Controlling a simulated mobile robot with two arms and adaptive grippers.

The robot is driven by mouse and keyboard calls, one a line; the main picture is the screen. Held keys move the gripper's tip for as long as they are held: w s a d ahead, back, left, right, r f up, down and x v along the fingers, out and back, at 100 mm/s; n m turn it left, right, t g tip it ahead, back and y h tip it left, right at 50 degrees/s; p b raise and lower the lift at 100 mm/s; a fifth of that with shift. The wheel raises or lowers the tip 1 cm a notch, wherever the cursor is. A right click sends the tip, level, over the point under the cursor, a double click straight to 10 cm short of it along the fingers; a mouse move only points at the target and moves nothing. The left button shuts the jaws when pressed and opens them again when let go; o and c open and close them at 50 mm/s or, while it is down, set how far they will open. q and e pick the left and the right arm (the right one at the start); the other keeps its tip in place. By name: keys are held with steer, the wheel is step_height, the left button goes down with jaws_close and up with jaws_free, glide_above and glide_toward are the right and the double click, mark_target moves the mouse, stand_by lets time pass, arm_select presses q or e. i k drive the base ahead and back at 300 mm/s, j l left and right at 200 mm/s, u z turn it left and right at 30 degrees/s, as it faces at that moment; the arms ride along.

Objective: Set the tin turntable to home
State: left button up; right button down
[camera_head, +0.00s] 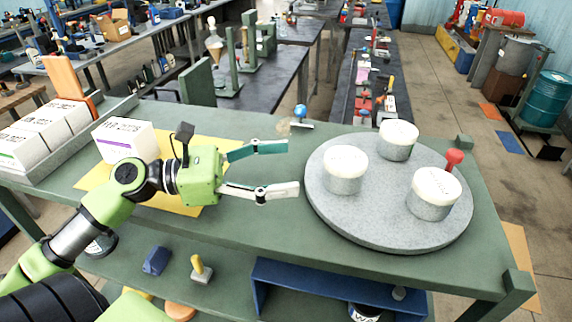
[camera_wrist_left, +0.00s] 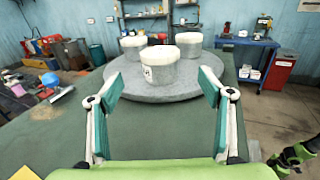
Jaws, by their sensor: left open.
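The tin turntable (camera_head: 327,205) is a round grey speckled disc on the right part of the green table, with three white-lidded grey tins on it. One tin (camera_head: 345,170) is at the left, one (camera_head: 398,140) at the back, and one (camera_head: 434,194) at the right. A red knob (camera_head: 454,158) stands at the disc's right rim. My left gripper (camera_head: 290,168) is open and empty, just left of the disc. In the left wrist view its fingers (camera_wrist_left: 161,86) spread in front of the turntable (camera_wrist_left: 125,90), and the red knob is not visible there.
A blue-topped knob (camera_head: 300,112) stands at the table's back edge. A yellow sheet (camera_head: 212,150) and a white box (camera_head: 125,141) lie left, beside a tray of white boxes (camera_head: 40,140).

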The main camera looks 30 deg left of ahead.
mark_target(378, 216)
steer(key=k, duration=1)
